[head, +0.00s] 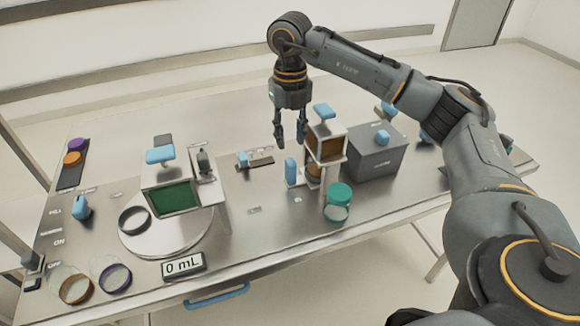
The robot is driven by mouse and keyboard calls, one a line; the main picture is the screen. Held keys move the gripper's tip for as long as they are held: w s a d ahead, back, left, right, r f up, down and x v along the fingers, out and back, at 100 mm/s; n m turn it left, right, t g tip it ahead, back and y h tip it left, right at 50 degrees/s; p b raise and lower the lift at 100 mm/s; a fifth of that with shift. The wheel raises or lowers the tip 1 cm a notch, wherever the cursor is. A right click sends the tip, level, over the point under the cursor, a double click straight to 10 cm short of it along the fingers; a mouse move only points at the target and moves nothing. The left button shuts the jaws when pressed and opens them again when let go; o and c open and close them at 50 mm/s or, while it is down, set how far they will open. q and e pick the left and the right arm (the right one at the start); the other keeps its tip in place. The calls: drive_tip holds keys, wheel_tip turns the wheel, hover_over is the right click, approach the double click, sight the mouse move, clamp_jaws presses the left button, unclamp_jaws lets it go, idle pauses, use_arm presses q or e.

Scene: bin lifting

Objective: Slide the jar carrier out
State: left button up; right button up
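My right gripper (290,143) points straight down above the table, its two fingers apart with nothing between them. Just right of it stands a small white-framed stand (326,163) with a brown block or jar inside and a blue handle (324,111) on top; this looks like the jar carrier, but I cannot tell for sure. An upright blue handle (291,170) is below the fingertips, at the stand's left side. The gripper appears apart from both handles. A jar with a teal lid (339,194) stands in front of the stand. My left gripper is out of view.
A grey box (374,158) with a blue knob stands right of the stand. At left are a white device with a green window (174,198), a round plate (165,240), a "0 mL" display (183,267) and open rings. The metal table (262,235) is clear at front centre.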

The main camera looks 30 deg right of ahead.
sight(289, 172)
wheel_tip(289, 172, down, 6)
drive_tip(key=shift+p, duration=0.35)
wheel_tip(289, 172, down, 5)
drive_tip(key=shift+f+p, duration=0.1)
drive_tip(key=shift+p, duration=0.25)
drive_tip(key=shift+f, duration=0.25)
drive_tip(key=shift+w+f, duration=0.1)
drive_tip(key=shift+f, duration=0.05)
clamp_jaws()
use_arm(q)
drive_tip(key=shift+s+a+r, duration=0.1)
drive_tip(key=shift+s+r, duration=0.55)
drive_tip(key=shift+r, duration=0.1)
